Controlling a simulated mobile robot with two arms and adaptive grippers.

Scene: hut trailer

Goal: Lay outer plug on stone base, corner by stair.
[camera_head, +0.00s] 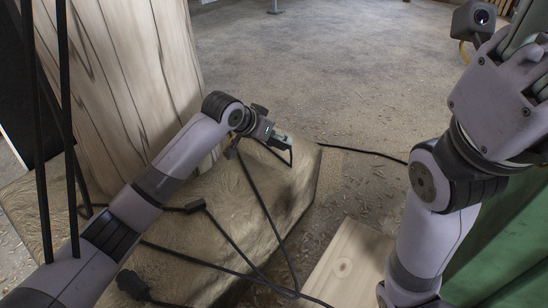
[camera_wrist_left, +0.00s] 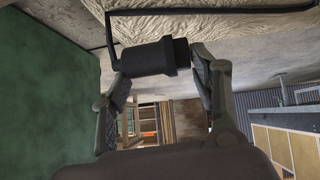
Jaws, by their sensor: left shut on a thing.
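In the left wrist view, my left gripper (camera_wrist_left: 158,60) is shut on a black plug (camera_wrist_left: 148,57), which lies crosswise between its two fingers with its cable bending away beside it. In the head view, my left gripper (camera_head: 284,141) is over the far right corner of the rough stone base (camera_head: 225,205); the plug is mostly hidden there. I cannot tell whether the plug touches the stone. A light wooden board, perhaps the stair (camera_head: 345,268), stands near the base at lower right. My right gripper (camera_head: 525,35) is at the top right edge, partly cut off; its fingers are unclear.
Another black plug (camera_head: 132,284) and a cable connector (camera_head: 195,205) lie on the stone base. Loose black cables cross the base and run onto the floor (camera_head: 330,70). A wooden trunk or post (camera_head: 125,80) rises at the left. A green surface (camera_head: 500,235) stands at right.

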